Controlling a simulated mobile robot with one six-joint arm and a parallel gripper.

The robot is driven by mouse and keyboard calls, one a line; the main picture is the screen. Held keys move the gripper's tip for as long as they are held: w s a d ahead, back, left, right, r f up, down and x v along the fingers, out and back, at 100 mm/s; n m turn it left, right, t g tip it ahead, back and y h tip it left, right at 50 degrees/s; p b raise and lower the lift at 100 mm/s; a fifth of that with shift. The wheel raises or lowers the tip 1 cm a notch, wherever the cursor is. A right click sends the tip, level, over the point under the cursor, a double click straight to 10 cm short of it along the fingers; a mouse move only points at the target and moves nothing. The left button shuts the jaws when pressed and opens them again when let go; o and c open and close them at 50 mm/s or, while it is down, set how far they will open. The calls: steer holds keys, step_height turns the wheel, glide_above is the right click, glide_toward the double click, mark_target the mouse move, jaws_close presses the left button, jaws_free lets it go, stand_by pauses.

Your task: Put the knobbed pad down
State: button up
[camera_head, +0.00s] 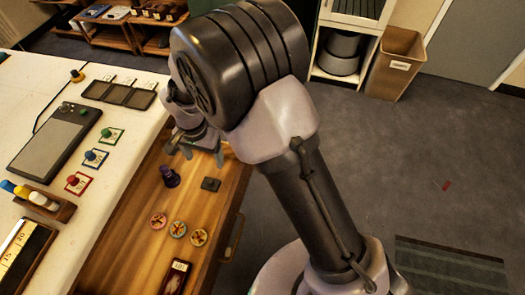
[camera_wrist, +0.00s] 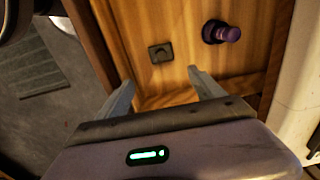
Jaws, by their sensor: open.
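The knobbed pad, a small dark square with a low round knob, lies flat on the wooden surface of what looks like a pulled-out drawer (camera_head: 130,240). The pad (camera_head: 210,184) shows in the head view just below my gripper (camera_head: 203,155). In the wrist view the pad (camera_wrist: 160,52) lies beyond and between my fingertips (camera_wrist: 161,80), touching neither. My gripper is open and empty, above the wood. A purple and black knobbed piece (camera_head: 169,176) stands left of the pad; in the wrist view it (camera_wrist: 221,32) is on the right.
Several round patterned discs (camera_head: 178,229) and a dark labelled block (camera_head: 175,276) lie nearer in the drawer. The white table (camera_head: 40,75) at left holds a dark tablet-like panel (camera_head: 55,140), coloured knobs on cards and a three-part tray (camera_head: 118,94). A bin (camera_head: 398,65) stands on the floor.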

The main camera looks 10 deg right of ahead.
steer(key=s+d+r+t+y, duration=0.1)
steer(key=d+r, duration=0.3)
steer(key=r, duration=0.3)
steer(key=d+r+t, duration=0.1)
steer(key=d+r, duration=0.4)
steer(key=r, duration=0.2)
steer(key=s+d+r+t, duration=0.1)
steer(key=s+d+r, duration=0.4)
steer(key=s, duration=0.3)
steer(key=s+d+r+t, duration=0.2)
steer(key=s+d+r, duration=0.4)
steer(key=s, duration=0.3)
steer(key=shift+d+r+t+y, duration=0.15)
steer(key=shift+d+t+y, duration=0.2)
steer(key=shift+d, duration=0.45)
